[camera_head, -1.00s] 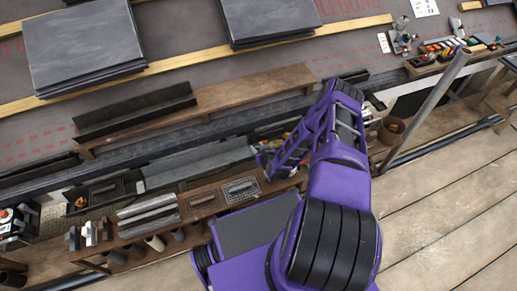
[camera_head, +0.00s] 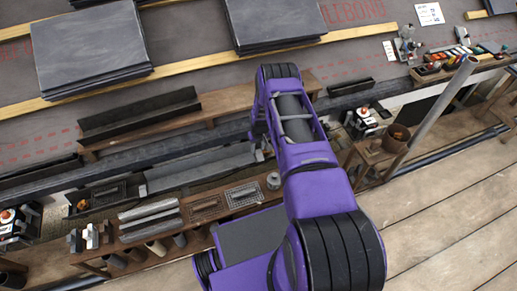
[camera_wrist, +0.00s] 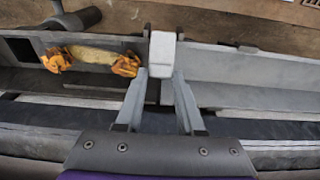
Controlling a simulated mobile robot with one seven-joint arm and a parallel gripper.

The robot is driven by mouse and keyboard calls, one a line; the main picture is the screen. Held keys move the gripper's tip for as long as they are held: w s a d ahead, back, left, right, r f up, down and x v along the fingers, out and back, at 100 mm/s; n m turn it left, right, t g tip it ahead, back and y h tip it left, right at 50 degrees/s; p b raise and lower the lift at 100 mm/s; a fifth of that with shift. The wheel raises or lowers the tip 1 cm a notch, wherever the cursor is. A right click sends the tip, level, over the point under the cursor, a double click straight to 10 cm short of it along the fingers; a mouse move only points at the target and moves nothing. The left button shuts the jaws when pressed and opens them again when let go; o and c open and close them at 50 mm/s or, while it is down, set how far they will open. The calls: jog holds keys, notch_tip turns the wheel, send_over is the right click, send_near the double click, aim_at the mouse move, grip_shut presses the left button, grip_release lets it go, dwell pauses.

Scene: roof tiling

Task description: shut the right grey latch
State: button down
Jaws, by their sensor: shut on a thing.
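In the wrist view a pale grey latch (camera_wrist: 161,52), a blocky upright piece, stands at the edge of a grey gutter-like channel (camera_wrist: 225,64). My gripper (camera_wrist: 160,76) has its two grey fingers on either side of the latch's lower part and is shut on it. The latch's foot is hidden by the fingers. In the head view my purple arm reaches over the grey channel (camera_head: 205,165), and the arm hides most of my gripper there. I cannot make out the latch clearly in that view.
A brown plank (camera_head: 240,105) runs behind the channel. A bench (camera_head: 150,232) with grey tubes and grates stands in front. Slate stacks (camera_head: 90,50) lie on the roof.

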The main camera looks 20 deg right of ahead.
jog(key=shift+w+f+g, duration=0.3)
jog(key=shift+f+g, duration=0.15)
jog(key=shift+g, duration=0.45)
jog(key=shift+w+f+g, duration=0.1)
jog(key=shift+f+g, duration=0.3)
jog(key=shift+g, duration=0.4)
jog(key=c, duration=0.5)
grip_release()
jog(key=shift+w, duration=0.1)
jog(key=shift+r, duration=0.1)
jog(key=r+p, duration=0.1)
jog(key=r, duration=0.4)
jog(key=w+r+p, duration=0.1)
jog(key=r, duration=0.5)
jog(key=w+r+p, duration=0.1)
jog(key=r, duration=0.5)
jog(key=shift+w+r+p, duration=0.1)
jog(key=shift+w+p, duration=0.15)
jog(key=shift+p, duration=0.1)
